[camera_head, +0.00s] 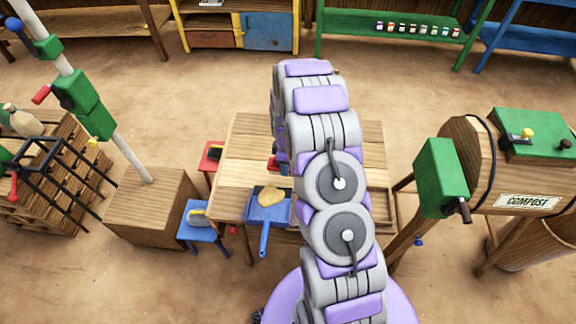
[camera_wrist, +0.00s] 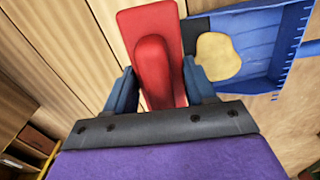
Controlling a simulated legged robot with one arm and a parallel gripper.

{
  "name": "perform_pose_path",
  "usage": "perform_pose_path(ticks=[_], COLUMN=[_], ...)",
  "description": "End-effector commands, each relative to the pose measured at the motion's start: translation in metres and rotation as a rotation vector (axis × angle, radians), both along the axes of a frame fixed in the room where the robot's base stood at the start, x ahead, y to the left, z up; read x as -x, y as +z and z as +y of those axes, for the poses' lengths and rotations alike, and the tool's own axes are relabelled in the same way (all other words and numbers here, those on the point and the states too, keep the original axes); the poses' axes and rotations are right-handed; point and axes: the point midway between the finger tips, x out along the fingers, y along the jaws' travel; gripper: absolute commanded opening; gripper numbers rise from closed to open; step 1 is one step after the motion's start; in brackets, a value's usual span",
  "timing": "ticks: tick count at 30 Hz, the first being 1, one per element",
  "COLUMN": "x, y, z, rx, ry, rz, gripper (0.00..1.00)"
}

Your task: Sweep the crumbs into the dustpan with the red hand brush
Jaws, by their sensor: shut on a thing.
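The red hand brush (camera_wrist: 150,25) is between the two blue-grey fingers of my gripper (camera_wrist: 160,82), which is shut on its handle. In the head view my arm hides most of the gripper; a bit of red (camera_head: 273,165) shows at the arm's left edge. The blue dustpan (camera_head: 265,212) lies at the table's front edge, its handle pointing toward me. It is right of the brush in the wrist view (camera_wrist: 262,40). A tan patch, apparently the crumbs (camera_head: 271,194), lies on the pan near its dark lip; it also shows in the wrist view (camera_wrist: 217,57). The bristles are hidden.
The wooden table (camera_head: 245,140) is largely bare at its left and back. A red stool (camera_head: 207,165) and a blue stool (camera_head: 203,235) with a small object stand left of it. A compost barrel (camera_head: 490,150) stands right, a wooden block with a post (camera_head: 150,205) left.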

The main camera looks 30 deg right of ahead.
Motion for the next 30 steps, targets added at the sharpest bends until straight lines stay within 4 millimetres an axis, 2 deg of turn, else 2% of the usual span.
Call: perform_pose_path(ticks=[3, 9, 30], x=[-0.001, -0.001, -0.002], y=[0.013, 0.024, 0.024], z=[0.009, 0.014, 0.014], rx=[0.004, 0.005, 0.003], ry=[0.002, 0.000, 0.008], rz=[-0.001, 0.001, 0.001], gripper=[0.26, 0.26, 0.26])
